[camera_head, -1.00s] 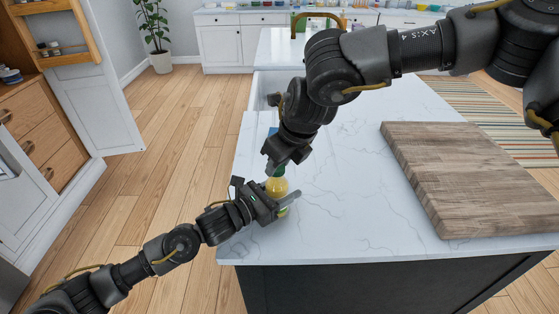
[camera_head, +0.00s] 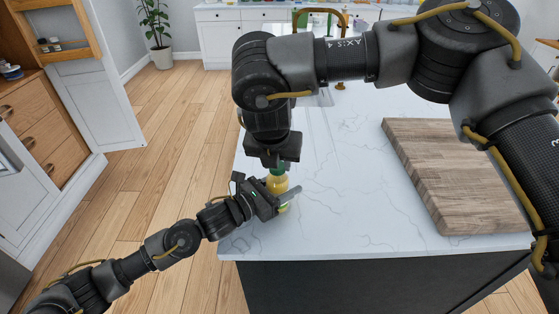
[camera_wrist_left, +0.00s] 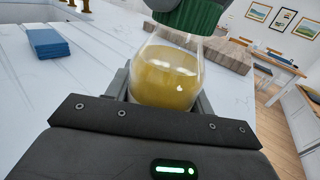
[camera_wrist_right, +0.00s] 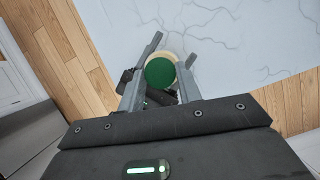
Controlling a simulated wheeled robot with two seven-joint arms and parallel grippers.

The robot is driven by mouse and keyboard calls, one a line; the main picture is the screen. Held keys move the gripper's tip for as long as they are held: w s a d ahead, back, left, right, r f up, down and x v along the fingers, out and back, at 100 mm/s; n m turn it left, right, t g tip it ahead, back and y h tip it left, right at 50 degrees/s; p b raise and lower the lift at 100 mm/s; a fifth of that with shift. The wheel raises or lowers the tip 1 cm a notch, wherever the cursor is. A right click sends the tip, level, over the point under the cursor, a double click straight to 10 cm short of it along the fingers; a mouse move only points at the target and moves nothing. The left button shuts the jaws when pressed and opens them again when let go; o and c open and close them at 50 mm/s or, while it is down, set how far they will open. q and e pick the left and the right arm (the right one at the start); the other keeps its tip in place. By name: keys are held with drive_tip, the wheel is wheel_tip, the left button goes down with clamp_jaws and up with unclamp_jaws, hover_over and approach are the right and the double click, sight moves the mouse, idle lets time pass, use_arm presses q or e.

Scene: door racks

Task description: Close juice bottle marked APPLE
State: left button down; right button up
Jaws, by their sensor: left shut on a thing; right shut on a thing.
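The juice bottle (camera_head: 278,186) stands upright near the left edge of the counter, with yellow juice inside. No APPLE marking is readable. Its green lid (camera_wrist_left: 188,14) sits at the bottle's mouth; the lid also shows from above in the right wrist view (camera_wrist_right: 160,72). My left gripper (camera_head: 282,200) comes in from the left and is shut around the bottle's body. My right gripper (camera_head: 278,165) points down from above and is shut on the green lid, with a finger on either side. I cannot tell how tightly the lid sits on the bottle.
A wooden cutting board (camera_head: 465,180) lies on the right of the white marble counter (camera_head: 350,220). A blue block-like item (camera_wrist_left: 46,43) lies on the counter in the left wrist view. The counter between bottle and board is clear. An open cabinet door (camera_head: 100,100) stands at left.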

drive_tip(key=m+h, duration=0.1)
drive_tip(key=m, duration=0.1)
drive_tip(key=m+h, duration=0.1)
drive_tip(key=m, duration=0.2)
drive_tip(key=shift+w+a+g, duration=0.15)
drive_tip(key=shift+a+g, duration=0.05)
drive_tip(key=shift+g, duration=0.2)
drive_tip(key=m+g, duration=0.1)
drive_tip(key=m, duration=0.2)
drive_tip(key=m+h, duration=0.1)
drive_tip(key=m, duration=0.2)
drive_tip(key=shift+w+g, duration=0.15)
drive_tip(key=shift+g, duration=0.25)
drive_tip(key=o, duration=0.9)
drive_tip(key=shift+o, duration=0.2)
drive_tip(key=shift+r, duration=0.1)
